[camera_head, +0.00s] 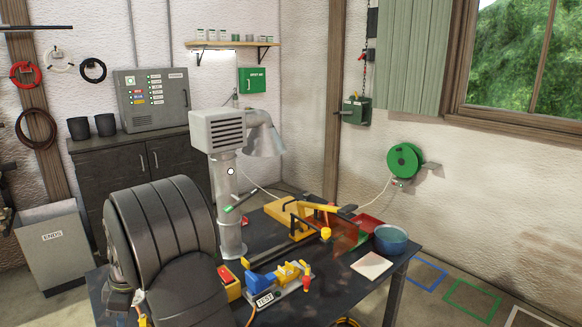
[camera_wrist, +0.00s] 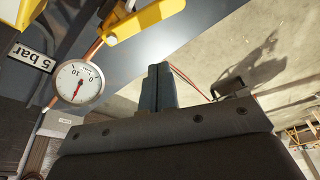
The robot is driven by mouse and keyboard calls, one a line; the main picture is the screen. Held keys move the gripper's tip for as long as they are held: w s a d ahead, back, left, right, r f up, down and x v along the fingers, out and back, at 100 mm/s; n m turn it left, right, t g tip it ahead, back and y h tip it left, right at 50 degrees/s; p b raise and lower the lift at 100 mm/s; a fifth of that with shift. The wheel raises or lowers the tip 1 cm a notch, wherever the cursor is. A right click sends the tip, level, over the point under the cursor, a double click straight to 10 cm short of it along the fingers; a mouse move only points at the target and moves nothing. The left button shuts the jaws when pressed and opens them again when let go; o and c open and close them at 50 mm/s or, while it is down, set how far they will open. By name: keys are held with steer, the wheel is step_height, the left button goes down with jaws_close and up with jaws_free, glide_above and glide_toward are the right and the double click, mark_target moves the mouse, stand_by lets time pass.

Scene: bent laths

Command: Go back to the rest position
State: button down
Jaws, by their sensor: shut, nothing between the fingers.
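My gripper (camera_wrist: 158,85) shows in the wrist view as two dark blue-grey fingers pressed together, with nothing between them. They rise from the dark wrist housing at the bottom of that view, and pale floor lies beyond them. A round white pressure gauge (camera_wrist: 78,83) is to their left, and a yellow part (camera_wrist: 140,18) is at the upper left. The gripper touches neither of these in the picture. I cannot make out the gripper's fingers in the head view, where a large dark ribbed body fills the lower left.
A dark workbench (camera_head: 335,285) carries a yellow tool (camera_head: 290,217), an orange see-through screen (camera_head: 343,236), a blue bowl (camera_head: 390,239), a white pad (camera_head: 372,265) and a blue-and-yellow device (camera_head: 268,281) marked TEST. A grey hooded column (camera_head: 226,180) stands mid-view.

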steer(key=m, duration=0.2)
steer(key=a+f+m+t, duration=0.1)
steer(key=m, duration=0.1)
steer(key=w+f+m+t, duration=0.1)
steer(key=m, duration=0.1)
steer(key=shift+w+a+h, duration=0.1)
steer(key=shift+a+h, duration=0.1)
steer(key=shift+h, duration=0.1)
steer(key=m, duration=0.2)
steer(key=a+m+t, duration=0.1)
steer(key=shift+w+f, duration=0.25)
steer(key=shift+f, duration=0.1)
steer(key=m, duration=0.2)
steer(key=a+m, duration=0.1)
steer(key=shift+w+a+f+t, duration=0.15)
steer(key=shift+f+t, duration=0.1)
steer(key=shift+t, duration=0.15)
steer(key=shift+w+a+m, duration=0.2)
steer(key=shift+m, duration=0.2)
steer(key=shift+w+a+r, duration=0.2)
steer(key=shift+w+a, duration=0.4)
steer(key=shift+a, duration=0.05)
steer(key=shift+w+a+r, duration=0.2)
steer(key=shift+w+a, duration=0.4)
steer(key=v, duration=0.7)
steer(key=shift+s+d, duration=0.15)
steer(key=shift+d, duration=0.15)
steer(key=shift+r, duration=0.1)
